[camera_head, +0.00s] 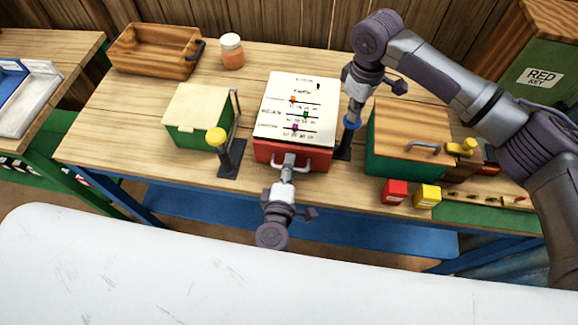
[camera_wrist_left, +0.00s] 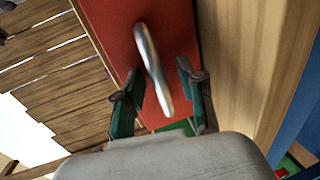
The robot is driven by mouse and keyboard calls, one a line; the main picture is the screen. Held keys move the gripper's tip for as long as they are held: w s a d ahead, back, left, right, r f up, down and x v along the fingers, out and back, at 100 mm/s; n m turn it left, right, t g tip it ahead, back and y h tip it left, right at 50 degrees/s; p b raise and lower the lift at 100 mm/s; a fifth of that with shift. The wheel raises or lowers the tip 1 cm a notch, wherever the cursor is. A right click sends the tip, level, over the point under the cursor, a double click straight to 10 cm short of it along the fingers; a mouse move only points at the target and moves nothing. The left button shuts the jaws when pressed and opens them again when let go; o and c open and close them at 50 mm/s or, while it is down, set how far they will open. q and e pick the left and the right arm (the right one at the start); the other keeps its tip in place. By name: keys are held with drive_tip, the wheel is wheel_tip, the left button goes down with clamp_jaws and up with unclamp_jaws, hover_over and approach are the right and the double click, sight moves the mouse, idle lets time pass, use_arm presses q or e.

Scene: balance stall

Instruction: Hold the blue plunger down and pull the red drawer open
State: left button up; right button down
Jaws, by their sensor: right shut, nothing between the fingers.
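The red drawer (camera_head: 318,159) sits under a white panel box (camera_head: 318,85) in the middle of the table and looks shut. Its metal handle (camera_wrist_left: 153,68) is between the spread fingers of my left gripper (camera_wrist_left: 158,95), with gaps on both sides. In the head view, my left gripper (camera_head: 288,168) is at the drawer's front. The blue plunger (camera_head: 351,123) stands just right of the box. My right gripper (camera_head: 352,108) is shut and empty with its tips at the plunger's top. I cannot tell how far the plunger is pressed.
A yellow-topped plunger (camera_head: 216,137) and a green box with a cream lid (camera_head: 200,107) stand left. A green box with a wooden top (camera_head: 410,130) stands right, close to my right arm. Red (camera_head: 395,192) and yellow (camera_head: 427,196) blocks lie at the front right.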

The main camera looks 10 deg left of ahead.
use_arm(q)
clamp_jaws()
drive_tip(key=shift+s, duration=0.1)
idle(0.3)
use_arm(e)
drive_tip(key=shift+s, duration=0.1)
use_arm(q)
drive_tip(key=f+v, duration=0.2)
drive_tip(key=v, duration=0.8)
drive_tip(key=shift+s, duration=0.55)
drive_tip(key=shift+f, duration=0.1)
unclamp_jaws()
